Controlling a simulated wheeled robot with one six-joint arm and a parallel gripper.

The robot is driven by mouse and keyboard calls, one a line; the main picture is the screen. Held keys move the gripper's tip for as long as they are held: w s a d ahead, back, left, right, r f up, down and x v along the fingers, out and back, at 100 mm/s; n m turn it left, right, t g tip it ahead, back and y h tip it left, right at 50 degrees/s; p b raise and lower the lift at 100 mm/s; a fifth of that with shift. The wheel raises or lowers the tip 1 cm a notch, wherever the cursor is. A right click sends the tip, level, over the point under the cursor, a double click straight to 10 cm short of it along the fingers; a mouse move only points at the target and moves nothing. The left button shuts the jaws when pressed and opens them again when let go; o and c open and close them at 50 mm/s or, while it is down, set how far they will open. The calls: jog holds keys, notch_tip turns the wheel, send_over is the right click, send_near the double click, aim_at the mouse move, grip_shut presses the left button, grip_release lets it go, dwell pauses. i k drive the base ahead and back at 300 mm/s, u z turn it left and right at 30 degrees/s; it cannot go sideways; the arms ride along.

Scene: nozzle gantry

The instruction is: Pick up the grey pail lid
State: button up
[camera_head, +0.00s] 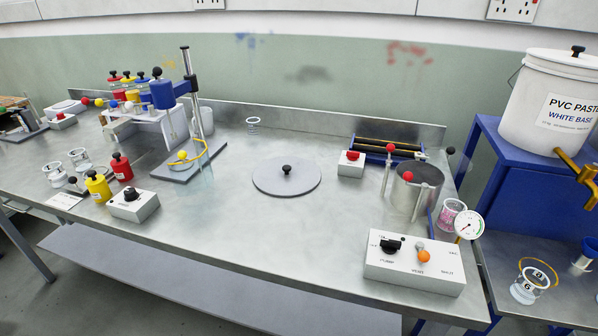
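The grey pail lid (270,180) is a flat round disc with a black knob (287,169) at its centre. It lies flat near the middle of the metal bench, knob up, with nothing on it. My gripper does not show in the head camera view.
On the metal bench (235,243), a gantry stand (190,95) is left of the lid. A white box with a red button (350,165) and a metal pot (413,195) are to its right. A control box (415,264) is front right. Bench in front of the lid is clear.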

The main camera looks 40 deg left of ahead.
aim_at(280, 177)
jog(key=u, duration=0.55)
jog(key=k, duration=1.2)
jog(key=u, duration=1.1)
jog(key=i, duration=0.55)
jog(key=u, duration=0.4)
jog(key=i, duration=1.65)
jog(key=z, duration=0.85)
jog(key=i, duration=0.25)
jog(key=z, duration=0.3)
